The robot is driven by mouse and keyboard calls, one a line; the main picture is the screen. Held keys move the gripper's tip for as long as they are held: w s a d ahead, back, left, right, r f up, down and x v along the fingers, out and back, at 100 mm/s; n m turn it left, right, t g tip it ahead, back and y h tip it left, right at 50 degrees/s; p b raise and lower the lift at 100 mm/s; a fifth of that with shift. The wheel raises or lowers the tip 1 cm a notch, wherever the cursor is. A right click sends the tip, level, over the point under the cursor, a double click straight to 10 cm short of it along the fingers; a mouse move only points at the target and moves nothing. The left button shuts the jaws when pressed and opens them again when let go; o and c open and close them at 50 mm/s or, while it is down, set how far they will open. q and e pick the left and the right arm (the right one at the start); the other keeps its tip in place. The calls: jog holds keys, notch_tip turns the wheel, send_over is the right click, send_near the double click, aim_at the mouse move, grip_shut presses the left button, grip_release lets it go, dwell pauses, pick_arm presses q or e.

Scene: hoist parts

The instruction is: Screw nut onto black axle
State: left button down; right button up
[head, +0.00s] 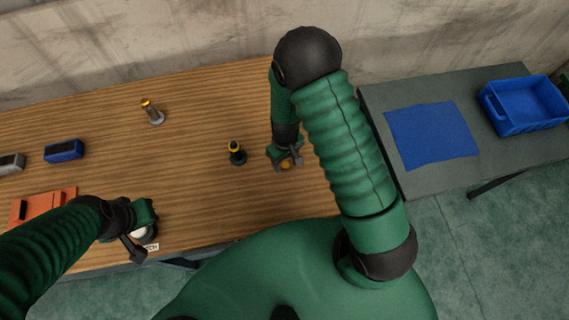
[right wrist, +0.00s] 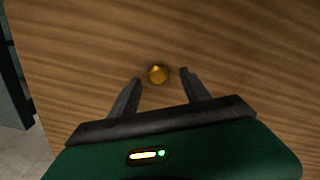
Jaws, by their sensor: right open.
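The black axle (head: 237,158) stands upright on the wooden table, with a yellow top. A small golden nut (right wrist: 158,74) lies on the wood in the right wrist view; it also shows in the head view (head: 286,164), right of the axle. My right gripper (right wrist: 160,76) is open, its two fingertips on either side of the nut with gaps between; whether it touches the nut is not clear.
A grey axle with a yellow top (head: 152,112) stands farther back. A blue block (head: 64,151), a grey block (head: 11,163) and an orange item (head: 30,205) lie at left. A grey table (head: 372,110) at right holds a blue mat (head: 432,135) and blue bin (head: 520,119).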

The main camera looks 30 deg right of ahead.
jog(key=shift+w+d+f, duration=0.1)
jog(key=shift+d+f, duration=0.15)
jog(key=shift+f, duration=0.3)
jog(key=shift+d+f, duration=0.25)
jog(key=shift+f, duration=0.25)
jog(key=shift+a+r, duration=0.15)
jog(key=shift+a, duration=0.35)
jog(key=shift+c, duration=0.4)
jog(key=shift+a, duration=0.15)
jog(key=c, duration=0.5)
jog(key=shift+d, duration=0.35)
grip_shut()
